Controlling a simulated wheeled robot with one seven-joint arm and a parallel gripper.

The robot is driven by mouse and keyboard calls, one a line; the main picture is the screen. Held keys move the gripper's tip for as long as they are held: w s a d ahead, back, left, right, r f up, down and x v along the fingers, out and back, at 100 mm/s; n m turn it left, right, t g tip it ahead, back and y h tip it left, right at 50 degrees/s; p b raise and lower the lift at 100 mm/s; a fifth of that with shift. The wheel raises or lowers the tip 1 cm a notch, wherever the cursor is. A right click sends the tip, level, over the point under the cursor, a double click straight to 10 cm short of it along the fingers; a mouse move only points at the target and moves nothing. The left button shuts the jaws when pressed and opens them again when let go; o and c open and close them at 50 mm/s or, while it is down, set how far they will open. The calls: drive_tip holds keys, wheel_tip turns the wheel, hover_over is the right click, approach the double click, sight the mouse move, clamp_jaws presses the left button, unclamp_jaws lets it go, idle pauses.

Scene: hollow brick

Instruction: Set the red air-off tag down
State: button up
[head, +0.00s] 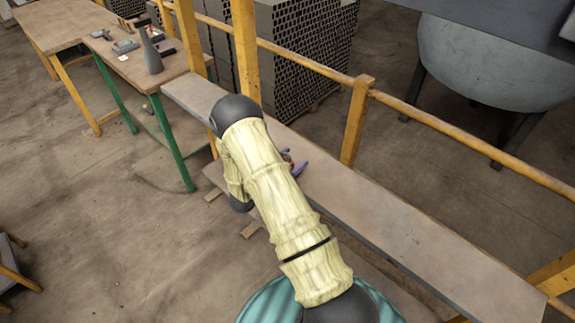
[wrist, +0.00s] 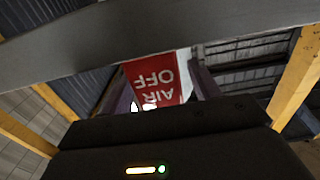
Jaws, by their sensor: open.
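The red air-off tag (wrist: 152,80) shows in the wrist view with white lettering upside down. It lies between the two purple fingers of my gripper (wrist: 163,88), close to the underside of a grey plank (wrist: 150,30). My gripper is open, with the fingers on either side of the tag; whether either finger touches it I cannot tell. In the head view my arm hides most of my gripper (head: 293,165), and only purple fingertips show at the long grey shelf plank (head: 400,225). The tag is not clear there, and what bears it is hidden.
A yellow railing (head: 352,120) runs along the plank's far side. A workbench (head: 130,60) with a grey bottle (head: 150,52) and small items stands at upper left. Stacked hollow bricks (head: 300,50) and a large round vessel (head: 480,60) stand behind the railing. The plank's right part is bare.

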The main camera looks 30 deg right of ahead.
drive_tip(key=shift+a, duration=0.1)
drive_tip(key=c, duration=1.1)
drive_tip(key=shift+w+r, duration=0.1)
drive_tip(key=shift+r, duration=0.05)
drive_tip(key=shift+c, duration=0.2)
drive_tip(key=shift+r, duration=0.65)
wheel_tip(320, 180, up, 8)
drive_tip(key=b, duration=0.2)
drive_tip(key=shift+r, duration=0.25)
